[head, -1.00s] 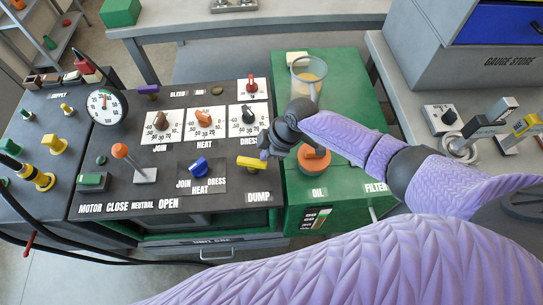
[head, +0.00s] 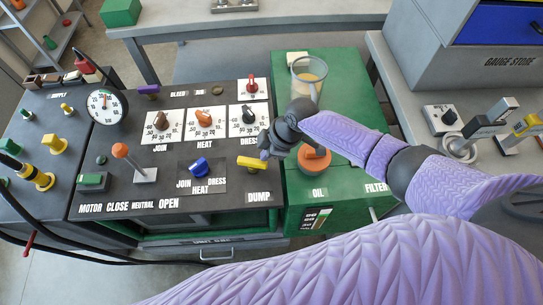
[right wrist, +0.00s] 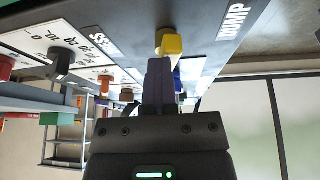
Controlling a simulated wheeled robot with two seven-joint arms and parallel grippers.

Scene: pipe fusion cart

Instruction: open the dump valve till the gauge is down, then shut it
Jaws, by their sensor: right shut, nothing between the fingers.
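The dump valve has a yellow lever handle (head: 250,163) just above the DUMP label, lying roughly crosswise on the dark panel. It also shows in the right wrist view (right wrist: 170,44), directly beyond my fingertips. My right gripper (head: 266,152) is shut and empty, close to the right end of the yellow handle. In the right wrist view, the closed fingers (right wrist: 160,66) point at the handle; whether they touch it I cannot tell. The round white gauge (head: 103,107) is at the panel's upper left, its needle pointing roughly upward. My left gripper is out of view.
Three dials (head: 204,118) sit behind the valve. A blue selector knob (head: 198,167) and an orange-topped lever (head: 120,151) stand to its left. An orange oil cap (head: 314,158) and a clear cup (head: 307,80) are on the green unit at right.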

